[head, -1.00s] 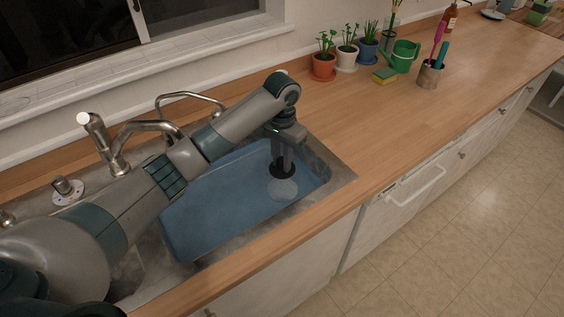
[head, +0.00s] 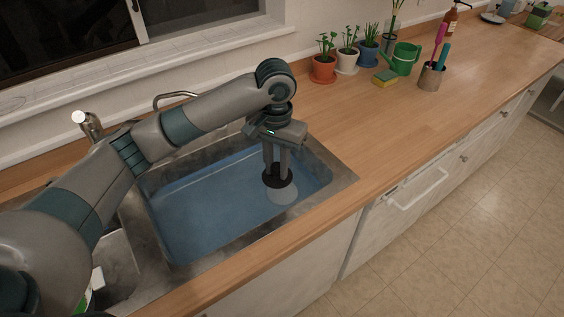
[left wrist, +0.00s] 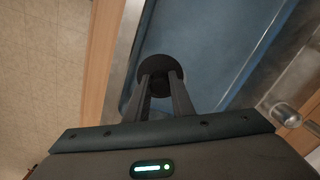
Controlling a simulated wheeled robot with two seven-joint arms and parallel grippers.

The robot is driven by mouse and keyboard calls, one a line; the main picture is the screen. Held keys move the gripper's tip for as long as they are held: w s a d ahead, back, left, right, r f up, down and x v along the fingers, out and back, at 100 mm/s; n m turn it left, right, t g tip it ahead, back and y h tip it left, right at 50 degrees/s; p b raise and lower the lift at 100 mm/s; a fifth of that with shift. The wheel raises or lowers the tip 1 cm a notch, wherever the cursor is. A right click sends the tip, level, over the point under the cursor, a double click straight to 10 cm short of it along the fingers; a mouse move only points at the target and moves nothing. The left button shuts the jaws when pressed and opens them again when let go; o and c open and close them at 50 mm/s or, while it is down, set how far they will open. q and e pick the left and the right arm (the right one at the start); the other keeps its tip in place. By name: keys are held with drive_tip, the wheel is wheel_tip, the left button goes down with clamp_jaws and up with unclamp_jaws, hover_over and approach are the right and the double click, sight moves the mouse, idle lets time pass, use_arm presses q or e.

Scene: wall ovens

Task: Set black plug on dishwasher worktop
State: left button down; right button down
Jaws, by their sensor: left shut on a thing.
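The black plug (head: 278,178) is a dark round disc between the fingertips of my left gripper (head: 277,166), which points down over the sink. My left gripper is shut on it. In the left wrist view the plug (left wrist: 160,66) also shows at the ends of both fingers. A pale round shape (head: 282,193) shows just below the plug in the blue sink basin (head: 215,205); its exact gap from the plug is hard to tell. The wooden worktop (head: 370,140) right of the sink is above the white dishwasher front (head: 385,225). My right gripper is not seen.
A tap (head: 90,125) stands behind the sink. Potted plants, including an orange pot (head: 324,69), a sponge (head: 385,77), a green watering can (head: 405,57) and a utensil cup (head: 430,76) line the back of the worktop. The worktop just right of the sink is clear.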

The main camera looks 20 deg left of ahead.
use_arm(q)
drive_tip(key=s+a+r+n+b, duration=0.1)
drive_tip(key=s+a, duration=0.1)
drive_tip(key=s, duration=1)
drive_tip(key=shift+s+a+n+b, duration=0.15)
drive_tip(key=shift+s+n+b, duration=0.15)
drive_tip(key=shift+n, duration=0.1)
drive_tip(key=shift+w, duration=0.1)
